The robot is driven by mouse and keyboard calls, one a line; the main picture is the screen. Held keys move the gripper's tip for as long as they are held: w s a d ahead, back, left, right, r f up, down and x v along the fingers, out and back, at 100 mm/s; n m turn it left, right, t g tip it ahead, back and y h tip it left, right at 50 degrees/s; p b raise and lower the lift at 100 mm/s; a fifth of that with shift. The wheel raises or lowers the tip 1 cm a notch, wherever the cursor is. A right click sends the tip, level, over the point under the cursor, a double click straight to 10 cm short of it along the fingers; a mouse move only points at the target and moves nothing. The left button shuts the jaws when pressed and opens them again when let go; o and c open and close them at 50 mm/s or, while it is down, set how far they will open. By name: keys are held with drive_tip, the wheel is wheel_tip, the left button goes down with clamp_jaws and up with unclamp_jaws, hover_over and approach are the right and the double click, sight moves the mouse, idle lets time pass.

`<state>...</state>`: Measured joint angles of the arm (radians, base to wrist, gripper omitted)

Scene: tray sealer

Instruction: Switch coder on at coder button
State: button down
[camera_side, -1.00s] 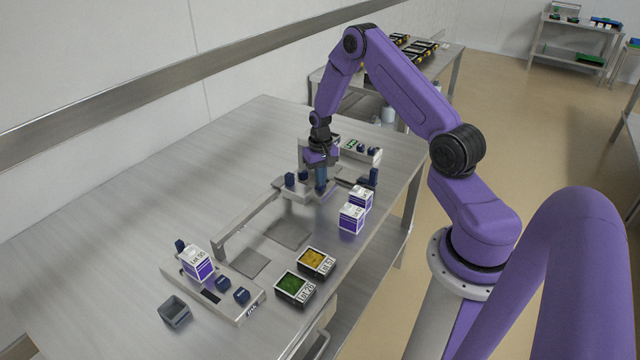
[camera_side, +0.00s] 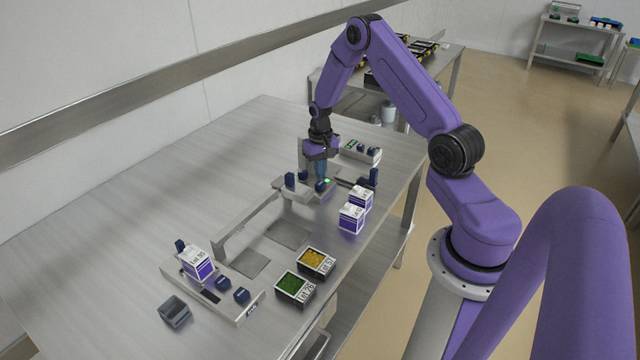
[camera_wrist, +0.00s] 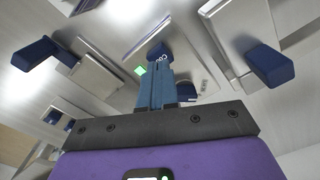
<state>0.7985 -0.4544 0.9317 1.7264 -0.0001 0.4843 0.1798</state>
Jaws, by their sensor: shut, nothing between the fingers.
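My gripper (camera_side: 322,176) is shut and empty, pointing down just above a blue button (camera_side: 321,185) on the metal station at the table's far end. In the wrist view, the shut fingers (camera_wrist: 165,76) reach toward this blue button (camera_wrist: 160,51). It has white marks that I cannot read fully, and the fingers hide part of it. A small green light (camera_wrist: 140,70) glows beside the button; it also shows in the side view (camera_side: 327,181). The fingertips look slightly apart from the button. I cannot confirm from its lettering that it is the coder button.
Blue blocks (camera_side: 290,180) (camera_side: 373,177) flank the station. White-purple cartons (camera_side: 351,217) stand close on its right. The table's left side is clear.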

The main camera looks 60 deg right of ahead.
wheel_tip(320, 180, up, 12)
drive_tip(key=shift+f, duration=0.2)
idle(0.8)
drive_tip(key=s+a+r+n, duration=0.3)
drive_tip(key=a, duration=0.5)
drive_tip(key=s+a+r+n, duration=0.2)
drive_tip(key=s+a+n, duration=0.1)
drive_tip(key=a, duration=0.4)
drive_tip(key=s+a+r+n, duration=0.3)
drive_tip(key=a, duration=0.5)
drive_tip(key=s+a+r+n, duration=0.1)
drive_tip(key=s+n, duration=0.3)
drive_tip(key=s, duration=0.6)
drive_tip(key=s+a+r+n, duration=0.1)
drive_tip(key=s+a+n, duration=0.3)
drive_tip(key=s, duration=0.7)
drive_tip(key=shift+s+a+r+n, duration=0.15)
drive_tip(key=shift+s+r+n, duration=0.15)
drive_tip(key=shift+n, duration=0.5)
